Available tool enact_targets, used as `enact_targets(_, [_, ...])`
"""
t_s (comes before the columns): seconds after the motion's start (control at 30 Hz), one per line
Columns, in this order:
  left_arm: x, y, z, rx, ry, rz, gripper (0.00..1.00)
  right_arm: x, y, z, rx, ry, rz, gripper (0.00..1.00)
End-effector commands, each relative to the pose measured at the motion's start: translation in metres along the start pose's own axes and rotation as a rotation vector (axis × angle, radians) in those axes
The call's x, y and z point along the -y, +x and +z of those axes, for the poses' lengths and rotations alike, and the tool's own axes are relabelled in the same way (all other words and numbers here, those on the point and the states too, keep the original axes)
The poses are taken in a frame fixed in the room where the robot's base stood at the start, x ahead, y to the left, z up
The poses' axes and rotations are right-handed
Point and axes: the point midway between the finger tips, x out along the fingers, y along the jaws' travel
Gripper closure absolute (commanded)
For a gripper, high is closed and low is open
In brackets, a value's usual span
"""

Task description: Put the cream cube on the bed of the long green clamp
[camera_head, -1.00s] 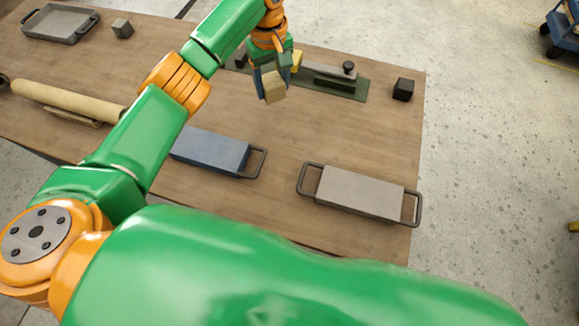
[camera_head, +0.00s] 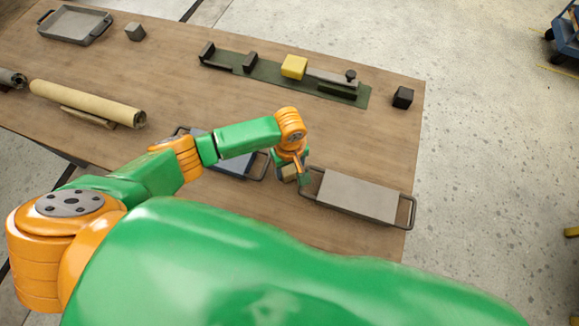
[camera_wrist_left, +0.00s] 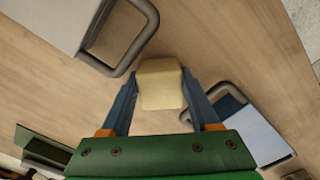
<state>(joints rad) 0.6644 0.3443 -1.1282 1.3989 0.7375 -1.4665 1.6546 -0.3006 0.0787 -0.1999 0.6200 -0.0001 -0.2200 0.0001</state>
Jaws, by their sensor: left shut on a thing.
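The cream cube (camera_head: 289,173) is held in my left gripper (camera_head: 291,176), between the handles of the blue and grey blocks. In the left wrist view the cube (camera_wrist_left: 160,82) sits between the two blue fingers, which are shut on it. The long green clamp (camera_head: 270,72) lies along the far side of the table, well away from the gripper. A yellow cube (camera_head: 293,67) stands on the clamp, between a dark upright block and the grey bar with a black knob. My right gripper is not in view.
A grey handled block (camera_head: 357,195) lies right of the gripper, and a blue handled block (camera_head: 230,160) lies left, partly behind my arm. A black cube (camera_head: 403,97), grey cube (camera_head: 135,32), tray (camera_head: 75,25) and cream roll (camera_head: 88,103) also lie on the table.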

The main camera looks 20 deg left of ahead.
Motion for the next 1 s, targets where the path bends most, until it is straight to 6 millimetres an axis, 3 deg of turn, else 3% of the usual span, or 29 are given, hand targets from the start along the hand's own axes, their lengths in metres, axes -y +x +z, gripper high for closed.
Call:
enact_targets(0.23, [0.000,0.003,0.000,0.000,0.000,0.000,0.99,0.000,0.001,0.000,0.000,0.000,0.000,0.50])
enact_targets(0.27, [0.000,0.002,0.000,0.000,0.000,0.000,0.30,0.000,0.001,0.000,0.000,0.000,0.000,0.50])
enact_targets(0.3, [0.000,0.002,0.000,0.000,0.000,0.000,0.26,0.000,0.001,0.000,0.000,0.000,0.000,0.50])
enact_targets(0.67, [0.000,-0.006,-0.001,0.000,0.001,0.001,0.26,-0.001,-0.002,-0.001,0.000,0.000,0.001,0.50])
enact_targets(1.0, [-0.001,-0.085,-0.001,-0.001,0.001,0.004,0.26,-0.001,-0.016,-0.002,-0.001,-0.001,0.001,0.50])
